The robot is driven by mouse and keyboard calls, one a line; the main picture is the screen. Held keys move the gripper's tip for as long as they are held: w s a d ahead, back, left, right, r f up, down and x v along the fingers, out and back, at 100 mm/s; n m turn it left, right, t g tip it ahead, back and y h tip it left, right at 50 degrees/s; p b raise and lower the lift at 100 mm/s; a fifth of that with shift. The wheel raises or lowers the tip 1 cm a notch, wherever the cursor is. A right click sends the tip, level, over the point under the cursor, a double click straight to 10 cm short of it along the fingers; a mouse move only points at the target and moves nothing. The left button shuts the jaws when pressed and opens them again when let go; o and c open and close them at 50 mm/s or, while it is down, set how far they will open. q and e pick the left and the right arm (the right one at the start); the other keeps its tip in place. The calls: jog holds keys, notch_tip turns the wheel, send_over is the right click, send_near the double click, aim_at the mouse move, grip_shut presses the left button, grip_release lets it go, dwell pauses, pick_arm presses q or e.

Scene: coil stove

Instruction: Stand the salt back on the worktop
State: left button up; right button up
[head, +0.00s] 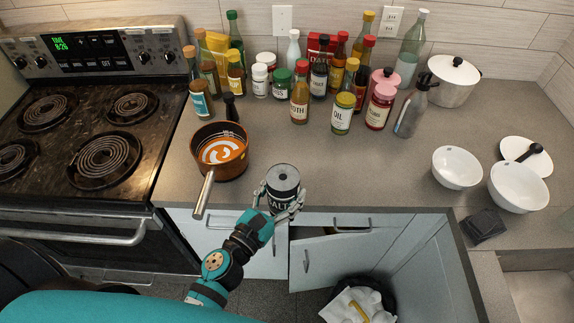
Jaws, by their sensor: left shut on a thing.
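The salt (283,183) is a dark cylindrical container with a grey top and a label that seems to read "SALT". My left gripper (284,206) is shut around it, in the middle of the head view. The salt is upright or nearly so, at the front edge of the grey worktop (300,150). I cannot tell whether its base touches anything; the gripper hides its lower part. My right gripper is not in view.
A copper pot (221,150) with orange contents stands left of the salt, its handle pointing forward. Several bottles and jars crowd the back. White bowls (457,167) stand at right. A cabinet door (328,262) hangs open below. The worktop behind the salt is clear.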

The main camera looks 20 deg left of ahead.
pick_arm(q)
jog(key=w+a+f+b, duration=0.1)
jog(key=w, duration=0.4)
jog(key=w+a+f+b, duration=0.1)
jog(key=w+f, duration=0.1)
jog(key=w, duration=0.3)
jog(key=w+a+f+b, duration=0.1)
jog(key=w+f, duration=0.1)
jog(key=w, duration=0.3)
jog(key=shift+a, duration=0.3)
jog(key=shift+r, duration=0.15)
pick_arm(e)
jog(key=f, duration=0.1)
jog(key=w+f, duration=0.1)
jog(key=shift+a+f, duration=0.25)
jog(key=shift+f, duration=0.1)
pick_arm(q)
jog(key=o, duration=1.2)
jog(key=shift+s+f, duration=0.1)
jog(key=shift+f, duration=0.2)
jog(key=o, duration=0.5)
jog(key=shift+r, duration=0.1)
jog(key=shift+o, duration=0.2)
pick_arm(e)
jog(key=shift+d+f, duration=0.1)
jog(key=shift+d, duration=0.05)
